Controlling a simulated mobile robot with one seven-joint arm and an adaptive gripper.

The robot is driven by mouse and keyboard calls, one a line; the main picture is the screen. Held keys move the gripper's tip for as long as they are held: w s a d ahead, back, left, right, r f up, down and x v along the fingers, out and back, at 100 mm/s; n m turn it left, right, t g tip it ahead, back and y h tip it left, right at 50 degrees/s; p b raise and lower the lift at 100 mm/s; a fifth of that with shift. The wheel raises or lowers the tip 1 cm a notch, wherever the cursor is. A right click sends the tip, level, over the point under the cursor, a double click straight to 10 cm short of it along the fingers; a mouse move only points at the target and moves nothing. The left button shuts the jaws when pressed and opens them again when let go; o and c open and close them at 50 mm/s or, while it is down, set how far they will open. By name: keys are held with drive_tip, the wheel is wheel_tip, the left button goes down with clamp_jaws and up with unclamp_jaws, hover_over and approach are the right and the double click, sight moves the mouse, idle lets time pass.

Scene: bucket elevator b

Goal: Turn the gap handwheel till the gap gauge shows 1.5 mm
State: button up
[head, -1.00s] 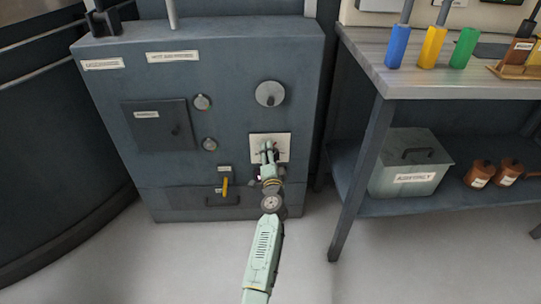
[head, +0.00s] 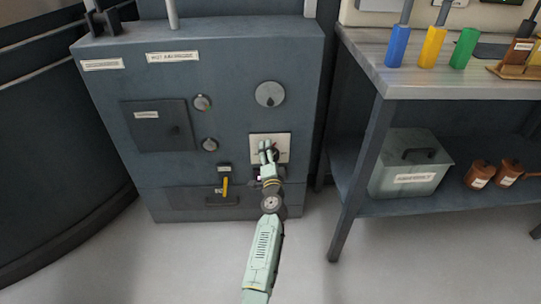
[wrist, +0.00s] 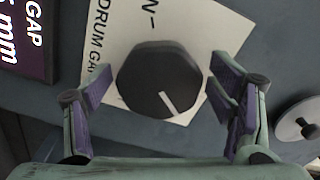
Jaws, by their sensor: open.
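The gap handwheel (wrist: 160,80) is a dark, faceted knob with a white pointer line, on a white plate (wrist: 112,62) lettered "DRUM GA…". The pointer line slants toward the lower right of the wrist view. The gap gauge (wrist: 24,36) is a dark display at the upper left, cut by the frame edge; "GAP" and "mm" show, with a digit like 5 before "mm". My gripper (wrist: 158,88) is open, with one finger on each side of the knob and visible space between. In the head view my gripper (head: 267,152) covers much of the white plate (head: 284,143).
A round grey dial (head: 270,94) sits above the plate; a round knob (wrist: 302,120) shows at the wrist view's right. A yellow handle (head: 225,187) is at the lower left. A workbench (head: 440,82) with a lidded box (head: 410,175) on its shelf stands right. The floor in front is clear.

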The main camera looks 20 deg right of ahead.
drive_tip(key=r, duration=0.9)
drive_tip(key=shift+w+a+r, duration=0.1)
drive_tip(key=shift+a+r, duration=0.25)
drive_tip(key=shift+r, duration=0.05)
drive_tip(key=shift+d+r, duration=0.15)
drive_tip(key=shift+r, duration=0.1)
drive_tip(key=shift+d+f, duration=0.1)
drive_tip(key=shift+d, duration=0.05)
drive_tip(key=shift+c, duration=0.2)
